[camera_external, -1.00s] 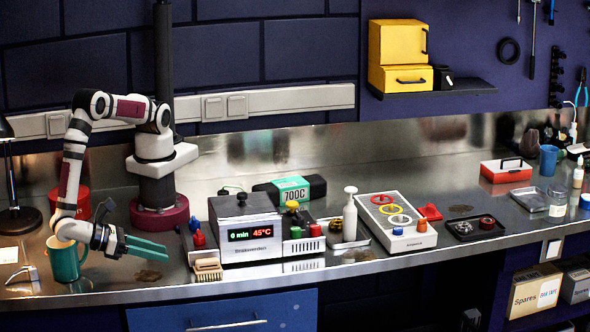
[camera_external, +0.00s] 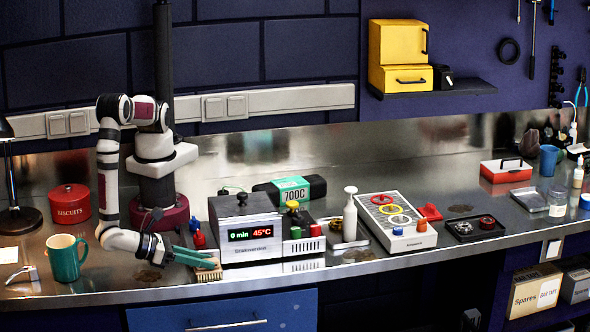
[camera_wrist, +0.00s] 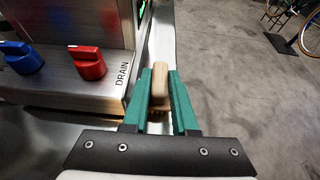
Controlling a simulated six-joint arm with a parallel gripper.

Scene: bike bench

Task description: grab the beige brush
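The beige brush (camera_external: 208,274) lies on the bench near its front edge, in front of the left side of the grey heated box. My gripper (camera_external: 213,259) has reached it from the left, with its green fingers over the brush. In the wrist view the brush's beige back (camera_wrist: 159,84) shows between the tips of the two green fingers (camera_wrist: 160,92). The fingers stand apart, with a gap around the nearer part of the brush. Whether they touch its sides is hard to tell. Some bristles show below, between the fingers.
The grey box (camera_external: 244,230) with a lit display stands just right of the brush. Its red knob (camera_external: 199,240) and blue knob (camera_external: 194,225) are close to my fingers. A green mug (camera_external: 66,258) and a red biscuit tin (camera_external: 70,204) stand left of my arm.

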